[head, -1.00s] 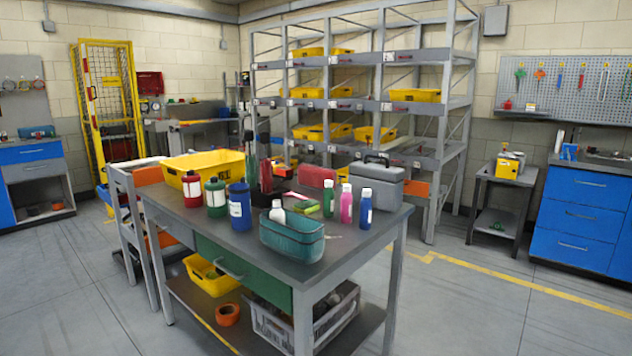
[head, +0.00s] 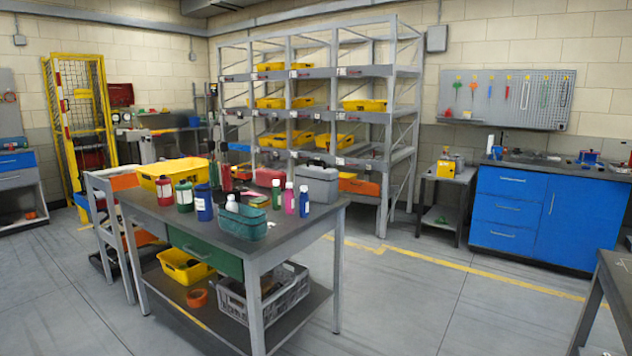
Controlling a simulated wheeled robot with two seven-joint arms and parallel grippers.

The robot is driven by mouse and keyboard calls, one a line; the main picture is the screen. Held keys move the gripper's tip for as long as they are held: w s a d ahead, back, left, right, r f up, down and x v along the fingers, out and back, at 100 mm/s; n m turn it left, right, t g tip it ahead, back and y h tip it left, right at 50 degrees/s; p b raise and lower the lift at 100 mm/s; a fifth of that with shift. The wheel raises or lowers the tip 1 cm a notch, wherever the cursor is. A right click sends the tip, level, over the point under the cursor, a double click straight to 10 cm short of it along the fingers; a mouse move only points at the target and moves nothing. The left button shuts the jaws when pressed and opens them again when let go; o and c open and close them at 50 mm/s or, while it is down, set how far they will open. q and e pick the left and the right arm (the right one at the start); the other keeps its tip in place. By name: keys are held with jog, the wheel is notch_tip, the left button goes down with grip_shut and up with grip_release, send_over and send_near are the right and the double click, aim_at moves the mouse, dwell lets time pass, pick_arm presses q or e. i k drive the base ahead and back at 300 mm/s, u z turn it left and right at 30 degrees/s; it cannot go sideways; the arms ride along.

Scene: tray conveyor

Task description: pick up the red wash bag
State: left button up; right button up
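A red wash bag (head: 269,177) appears on the grey workbench (head: 305,216), near its far edge. The grey case (head: 317,184) is just to its right, and small bottles stand in front of it. Its lower part is partly hidden by the things around it. A teal bag (head: 240,222) lies nearer the front of the bench with a white-capped bottle at it. Neither of my grippers is in view.
A yellow bin (head: 172,170) and several bottles crowd the bench's left half. A chair-like grey frame (head: 110,215) stands against its left end. A tall rack (head: 400,120) is behind. Another table (head: 612,290) enters at lower right. Open floor (head: 420,300) lies between.

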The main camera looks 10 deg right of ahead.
aim_at(263, 176)
jog(key=z, duration=1.15)
jog(key=i, duration=6.2)
jog(key=u, duration=2.5)
jog(key=i, duration=1.15)
jog(key=u, duration=0.8)
jog(key=i, duration=0.35)
